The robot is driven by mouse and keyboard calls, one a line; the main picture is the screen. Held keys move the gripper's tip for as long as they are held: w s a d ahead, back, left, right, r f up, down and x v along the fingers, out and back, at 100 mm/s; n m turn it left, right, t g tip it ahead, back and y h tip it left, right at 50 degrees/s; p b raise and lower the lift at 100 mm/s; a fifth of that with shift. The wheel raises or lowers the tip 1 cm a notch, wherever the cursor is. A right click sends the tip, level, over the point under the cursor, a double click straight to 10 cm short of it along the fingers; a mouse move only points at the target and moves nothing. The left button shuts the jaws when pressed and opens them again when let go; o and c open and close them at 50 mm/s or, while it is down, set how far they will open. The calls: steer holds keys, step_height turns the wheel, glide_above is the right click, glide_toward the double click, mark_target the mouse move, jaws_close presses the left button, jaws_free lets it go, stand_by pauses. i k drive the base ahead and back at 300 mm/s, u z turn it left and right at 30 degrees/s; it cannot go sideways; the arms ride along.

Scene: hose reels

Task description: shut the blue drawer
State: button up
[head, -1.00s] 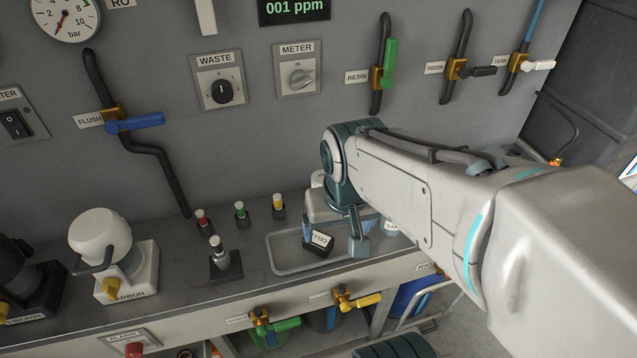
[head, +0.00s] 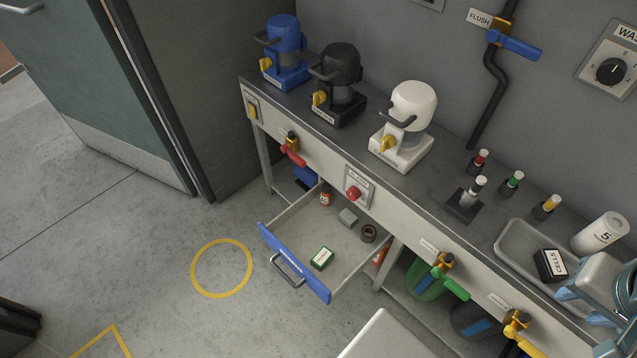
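The blue drawer (head: 293,261) is pulled out from under the bench at the lower middle of the head view. Its blue front has a grey bar handle (head: 287,272). My gripper (head: 588,300) is only partly in view at the right edge, by the tray on the bench. It is well to the right of the drawer and not touching it. Whether its fingers are open or shut is unclear.
Blue, black and white filter housings (head: 410,108) stand on the bench (head: 455,165). A grey tray (head: 515,232) holds a black box labelled CELLS. Below are a green bucket (head: 424,280) and valve handles. The floor left of the drawer, with a yellow ring (head: 194,267), is clear.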

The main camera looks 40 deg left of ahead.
mark_target(299, 233)
steer(key=u, duration=0.85)
steer(key=i, duration=0.1)
steer(key=u, duration=1.65)
steer(key=k, duration=0.5)
steer(key=u, duration=0.8)
steer(key=i, duration=0.6)
steer(key=z, duration=0.4)
